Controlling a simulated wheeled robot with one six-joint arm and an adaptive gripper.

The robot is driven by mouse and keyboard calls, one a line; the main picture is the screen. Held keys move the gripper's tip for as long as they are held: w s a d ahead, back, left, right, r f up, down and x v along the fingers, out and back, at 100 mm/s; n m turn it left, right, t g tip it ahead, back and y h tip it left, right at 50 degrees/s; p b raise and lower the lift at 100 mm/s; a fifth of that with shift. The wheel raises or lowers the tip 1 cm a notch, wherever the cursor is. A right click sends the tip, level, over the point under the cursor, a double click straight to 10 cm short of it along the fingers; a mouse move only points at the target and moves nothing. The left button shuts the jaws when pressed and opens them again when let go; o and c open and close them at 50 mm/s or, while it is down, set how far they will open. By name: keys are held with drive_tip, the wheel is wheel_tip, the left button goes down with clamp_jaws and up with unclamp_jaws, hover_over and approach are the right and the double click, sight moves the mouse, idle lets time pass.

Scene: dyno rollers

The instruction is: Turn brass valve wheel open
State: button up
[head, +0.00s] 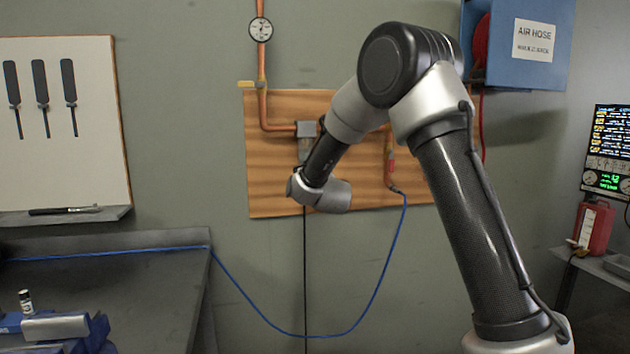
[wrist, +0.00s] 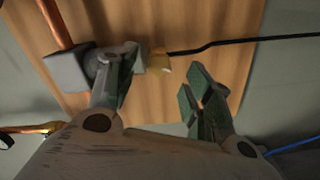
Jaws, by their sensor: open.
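A wooden board (head: 280,180) on the wall carries copper pipework (head: 262,70) with a grey box (head: 306,129), which also shows in the wrist view (wrist: 66,70). Beside the box in the wrist view is a fitting with a tan-yellow piece (wrist: 157,62) and a black cable. I cannot tell whether this piece is the brass valve wheel; no full wheel shows clearly. My gripper (wrist: 160,70) is open, its two fingers apart, in front of the board. The left finger overlaps the fitting in view; contact cannot be told. In the head view the fingers cannot be made out behind my arm.
A blue hose (head: 350,327) hangs in a loop from the board to the bench (head: 150,290) at left. A gauge (head: 261,29) sits on the upper pipe. A blue hose box (head: 540,65) and a red canister (head: 593,226) are at right.

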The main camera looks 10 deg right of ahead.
drive_tip(key=s, duration=0.9)
drive_tip(key=shift+s, duration=0.15)
drive_tip(key=s+a+f+m+g+y, duration=0.25)
drive_tip(key=f+g, duration=0.25)
drive_tip(key=f, duration=0.6)
drive_tip(key=s+f+m+g, duration=0.3)
drive_tip(key=s+m+g, duration=0.15)
drive_tip(key=s, duration=0.65)
drive_tip(key=s+d+r+m+g, duration=0.1)
drive_tip(key=s+d, duration=0.4)
drive_tip(key=s, duration=0.5)
drive_tip(key=s+d+r+m+g+h, duration=0.1)
drive_tip(key=s+d+r+m, duration=0.2)
drive_tip(key=s, duration=0.6)
drive_tip(key=s+d+r+m+g+h, duration=0.1)
drive_tip(key=s+d+r+m+g, duration=0.1)
drive_tip(key=s+d+r, duration=0.4)
drive_tip(key=s+d, duration=0.3)
drive_tip(key=s, duration=0.1)
drive_tip(key=shift+s+d, duration=0.2)
drive_tip(key=shift+s, duration=0.15)
